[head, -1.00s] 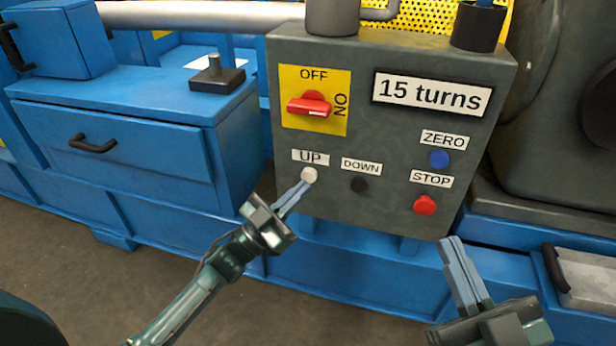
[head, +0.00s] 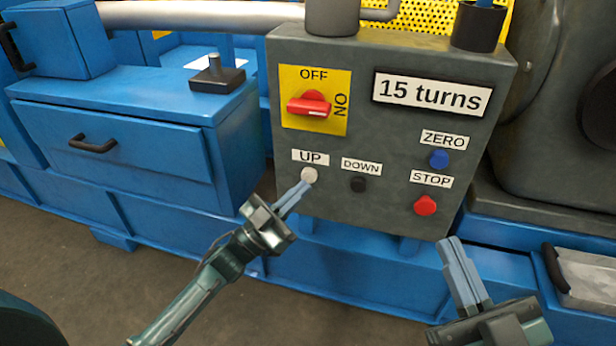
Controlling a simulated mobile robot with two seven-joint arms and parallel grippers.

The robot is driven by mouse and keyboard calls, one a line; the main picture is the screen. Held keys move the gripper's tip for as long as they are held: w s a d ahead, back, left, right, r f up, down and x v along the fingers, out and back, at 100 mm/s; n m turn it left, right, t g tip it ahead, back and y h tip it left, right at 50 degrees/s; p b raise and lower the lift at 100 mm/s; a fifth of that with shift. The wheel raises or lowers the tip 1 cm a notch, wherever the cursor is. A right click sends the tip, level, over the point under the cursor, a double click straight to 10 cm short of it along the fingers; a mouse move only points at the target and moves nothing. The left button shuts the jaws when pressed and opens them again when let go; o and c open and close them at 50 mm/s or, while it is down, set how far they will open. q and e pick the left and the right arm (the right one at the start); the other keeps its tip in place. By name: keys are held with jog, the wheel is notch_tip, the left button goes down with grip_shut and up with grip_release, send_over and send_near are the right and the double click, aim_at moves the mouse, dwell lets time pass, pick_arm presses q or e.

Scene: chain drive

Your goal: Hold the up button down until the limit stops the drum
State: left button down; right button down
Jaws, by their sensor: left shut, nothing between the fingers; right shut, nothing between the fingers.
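The white up button (head: 309,174) sits under the UP label on the grey control box (head: 300,220). My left gripper (head: 305,186) is shut and empty, its fingertips at the lower edge of the up button; I cannot tell whether they touch or press it. The counter label (head: 433,93) reads "15 turns". The red rotary switch (head: 310,105) lies on a yellow plate marked OFF and ON, its handle roughly level. My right gripper (head: 451,243) is shut and empty, below the red stop button (head: 425,205). The drum cannot be made out for certain.
The black down button (head: 358,184) is just right of the up button, and the blue zero button (head: 439,158) is above stop. A blue drawer cabinet (head: 110,140) stands at left. Open floor (head: 60,270) lies in front.

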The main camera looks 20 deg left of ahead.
pick_arm(q)
jog(key=shift+w, duration=0.1)
jog(key=shift+w, duration=0.35)
jog(key=shift+w+b, duration=0.3)
jog(key=shift+w, duration=0.2)
dwell(7.0)
